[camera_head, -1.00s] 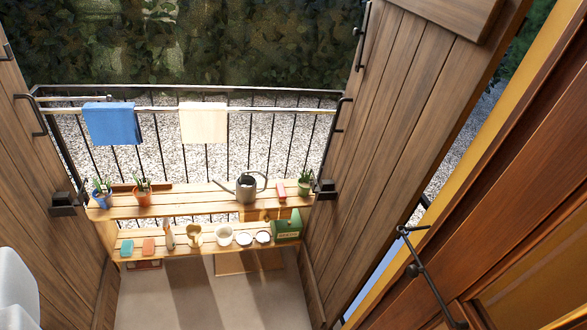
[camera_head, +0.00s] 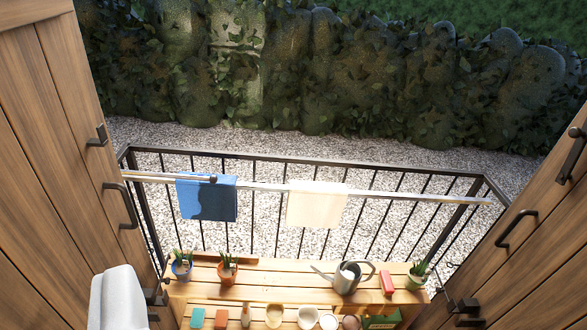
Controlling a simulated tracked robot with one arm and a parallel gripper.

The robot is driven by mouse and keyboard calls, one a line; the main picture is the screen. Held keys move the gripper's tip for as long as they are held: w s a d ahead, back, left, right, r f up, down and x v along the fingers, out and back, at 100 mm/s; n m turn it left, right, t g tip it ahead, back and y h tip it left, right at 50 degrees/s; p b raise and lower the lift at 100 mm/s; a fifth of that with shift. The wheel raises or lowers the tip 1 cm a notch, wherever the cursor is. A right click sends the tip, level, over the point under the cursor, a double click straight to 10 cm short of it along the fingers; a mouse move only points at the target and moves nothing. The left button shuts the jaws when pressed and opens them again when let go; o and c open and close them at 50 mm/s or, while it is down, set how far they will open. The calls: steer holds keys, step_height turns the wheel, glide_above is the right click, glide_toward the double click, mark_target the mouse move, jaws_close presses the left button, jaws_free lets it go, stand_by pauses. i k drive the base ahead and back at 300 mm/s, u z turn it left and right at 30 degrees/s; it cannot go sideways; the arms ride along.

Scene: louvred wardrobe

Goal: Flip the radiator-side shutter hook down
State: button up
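Two wooden shutters stand open, the left one (camera_head: 45,170) and the right one (camera_head: 545,235). A small dark metal fitting (camera_head: 98,141), perhaps a hook, sits high on the left shutter, above a dark pull handle (camera_head: 122,205). On the right shutter a longer dark hook-like bar (camera_head: 572,157) with a knob at its upper end sits near the picture's edge, above another handle (camera_head: 515,229). No radiator can be made out for certain, so I cannot tell which side is the radiator side. My gripper's fingers are not in view.
A white rounded shape (camera_head: 118,300), unidentified, stands at lower left. A wooden shelf (camera_head: 285,272) holds pots, a watering can (camera_head: 347,278) and several small items. Blue (camera_head: 207,197) and cream (camera_head: 316,205) cloths hang on a rail before the dark railing (camera_head: 370,163). Gravel and hedge lie beyond.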

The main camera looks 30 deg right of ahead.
mark_target(438, 290)
steer(key=z, duration=0.45)
steer(key=i, duration=1.75)
steer(key=z, duration=0.55)
